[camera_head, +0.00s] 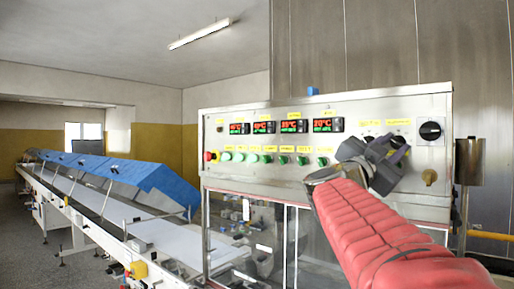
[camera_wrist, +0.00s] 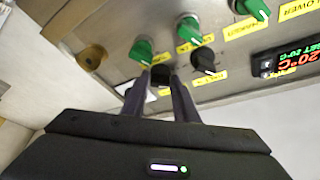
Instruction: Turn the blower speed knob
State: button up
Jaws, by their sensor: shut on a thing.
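The steel control panel (camera_head: 230,180) stands in front of me with several knobs and yellow labels. In the wrist view my gripper (camera_wrist: 164,84) has its two dark fingers against the panel, shut on a small black knob (camera_wrist: 160,74) that shows between the tips. A second black knob (camera_wrist: 203,60) sits just right of the fingers, clear of them. In the head view my gripper (camera_head: 388,150) is at the panel's right part and hides what it holds. The label of the held knob is not readable, so I cannot tell whether it is the blower speed knob.
Green knobs (camera_wrist: 188,30) sit close to the fingers. A large black rotary switch (camera_head: 431,131) and a brass fitting (camera_head: 429,177) lie right of my gripper. Red-green displays (camera_head: 328,125) and a red stop button (camera_head: 212,157) are left. A conveyor (camera_head: 110,205) with blue covers (camera_head: 145,180) runs left.

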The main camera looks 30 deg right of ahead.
jog(key=m+g, duration=0.1)
jog(key=m, duration=0.2)
jog(key=m+g+y, duration=0.1)
jog(key=m, duration=0.2)
jog(key=shift+w+a+r+m+g, duration=0.1)
jog(key=shift+w+r+m+g, duration=0.1)
jog(key=shift+m+g, duration=0.2)
jog(key=m+y, duration=0.1)
jog(key=m, duration=0.1)
jog(key=m+y, duration=0.1)
jog(key=m, duration=0.2)
jog(key=shift+g, duration=0.3)
jog(key=o, duration=1)
jog(key=shift+r, duration=0.1)
jog(key=shift+s+a, duration=0.1)
jog(key=shift+a, duration=6.75)
